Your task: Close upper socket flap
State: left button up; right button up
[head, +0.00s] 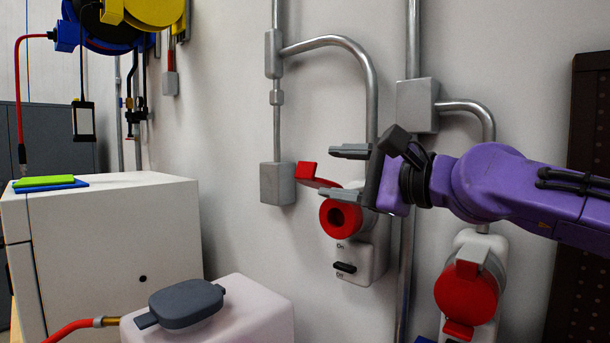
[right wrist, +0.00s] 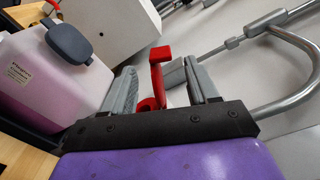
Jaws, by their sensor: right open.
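The upper socket (head: 340,218) is a red ring with a dark hole on a grey wall box, above an On/Off switch. Its red flap (head: 316,180) stands open, raised above the ring. My right gripper (head: 345,173) is open, with one finger above the flap's level and the other near the socket's top. In the right wrist view the flap (right wrist: 157,68) shows between the two spread fingers (right wrist: 160,88). I cannot tell whether a finger touches it. The lower socket (head: 466,288) at the right has its red cover over its face. My left gripper is not in view.
Grey conduits (head: 366,75) run down the wall beside the sockets. A small grey box (head: 277,183) is left of the flap. A white cabinet (head: 120,250) and a pale container with a dark cap (head: 187,302) stand at the left. A dark perforated panel (head: 585,190) is at the right.

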aim_at(314, 171)
jog(key=x, duration=0.3)
jog(key=shift+f+b, duration=0.1)
jog(key=shift+b, duration=0.25)
jog(key=p+x, duration=0.1)
jog(key=x, duration=0.3)
jog(key=shift+p, duration=0.35)
jog(key=shift+w+a, duration=0.2)
jog(key=shift+s, duration=0.1)
grip_shut()
